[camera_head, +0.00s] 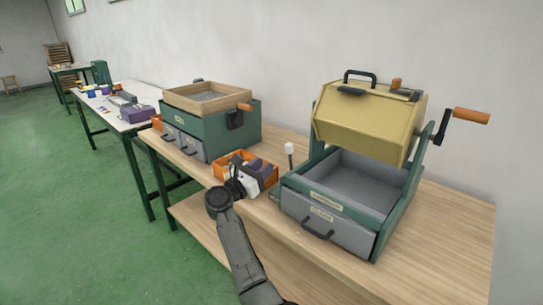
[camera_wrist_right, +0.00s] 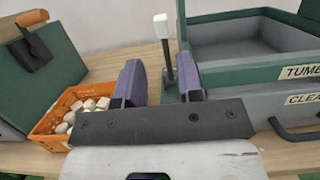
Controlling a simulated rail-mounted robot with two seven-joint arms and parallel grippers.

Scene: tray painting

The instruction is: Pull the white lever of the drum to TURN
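The drum (camera_head: 368,118) is a yellow faceted barrel in a green frame at the right. Its lever has a white knob (camera_head: 290,149) on a dark upright shaft, at the left of the frame. My right gripper (camera_head: 259,174) is at the left of the lever, over an orange crate. In the right wrist view the gripper (camera_wrist_right: 160,80) is open with purple fingers. The lever's white knob (camera_wrist_right: 161,25) and shaft show in the gap between them, apparently beyond the fingertips. I cannot tell whether a finger touches the shaft. My left gripper is not in view.
The orange crate (camera_wrist_right: 45,118) holds pale chunks. A grey drawer (camera_head: 325,226) with a dark handle sits under the drum. An orange-handled crank (camera_head: 470,115) sticks out right. A green box with a wooden tray (camera_head: 235,98) stands left. The bench front (camera_head: 290,245) is clear.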

